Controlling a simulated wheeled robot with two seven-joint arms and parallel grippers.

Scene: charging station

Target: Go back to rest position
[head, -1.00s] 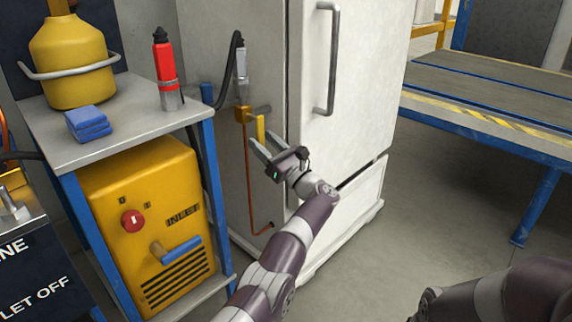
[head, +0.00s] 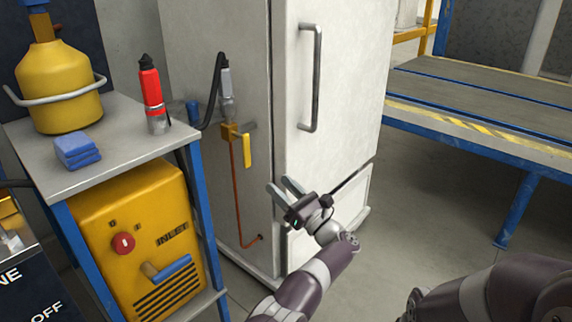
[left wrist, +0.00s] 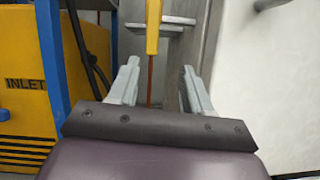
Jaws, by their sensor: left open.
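My left gripper (head: 283,190) is open and empty in the head view, in front of the white cabinet (head: 335,110) and below its handle. It is apart from the yellow valve lever (head: 247,150), which hangs down from the brass valve on the cabinet's side. In the left wrist view the two fingers (left wrist: 158,88) stand wide apart, with the yellow lever (left wrist: 153,25) beyond them. My right arm shows at the lower right of the head view; its gripper is out of frame.
A yellow machine (head: 125,225) sits below. A blue-edged platform (head: 480,100) stands at right. Grey floor is clear between cabinet and platform.

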